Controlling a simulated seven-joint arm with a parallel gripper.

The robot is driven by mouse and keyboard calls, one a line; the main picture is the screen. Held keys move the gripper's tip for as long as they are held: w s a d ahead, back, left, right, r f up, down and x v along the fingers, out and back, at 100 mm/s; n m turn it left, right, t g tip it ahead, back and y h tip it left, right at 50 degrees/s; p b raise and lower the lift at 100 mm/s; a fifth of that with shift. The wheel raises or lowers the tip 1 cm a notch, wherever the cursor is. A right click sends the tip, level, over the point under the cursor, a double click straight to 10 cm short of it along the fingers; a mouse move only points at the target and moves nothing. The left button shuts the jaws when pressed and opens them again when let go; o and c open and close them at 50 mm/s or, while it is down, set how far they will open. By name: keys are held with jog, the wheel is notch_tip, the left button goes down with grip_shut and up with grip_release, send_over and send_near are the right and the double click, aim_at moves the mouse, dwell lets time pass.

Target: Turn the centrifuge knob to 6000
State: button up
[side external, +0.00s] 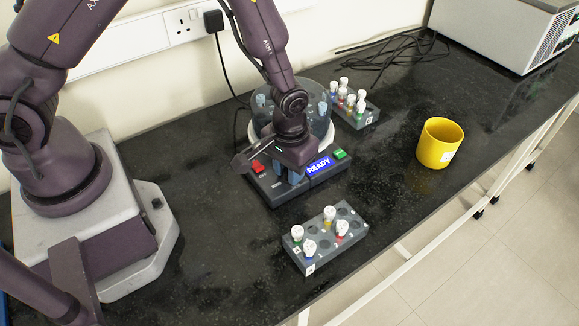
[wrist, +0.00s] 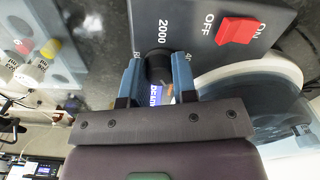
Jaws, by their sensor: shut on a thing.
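The centrifuge (side external: 318,98) is a round, clear-lidded machine with a dark control panel (side external: 270,194) in front. The panel has a red switch (side external: 258,167), a green button (side external: 340,154) and a blue display (side external: 318,166) reading READY. My gripper (side external: 288,178) reaches down onto the panel from above. In the wrist view the black knob (wrist: 158,64) sits between the blue fingers of my gripper (wrist: 156,72), which are shut on it. The label 2000 shows above the knob, with OFF and ON by the red switch (wrist: 237,30). Other dial labels are mostly covered, and I cannot tell the knob's setting.
A tube rack (side external: 334,257) with several white-capped tubes lies in front of the panel. Another filled rack (side external: 367,119) stands behind, right of the centrifuge. A yellow cup (side external: 438,144) is to the right, and a grey box-like machine (side external: 500,30) is far right. The counter between is clear.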

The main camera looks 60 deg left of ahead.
jog(key=m, duration=0.5)
jog(key=shift+m, duration=0.4)
dwell(0.4)
jog(key=o, duration=0.9)
jog(key=shift+o, duration=0.2)
jog(key=shift+r, duration=0.1)
notch_tip(320, 180, up, 13)
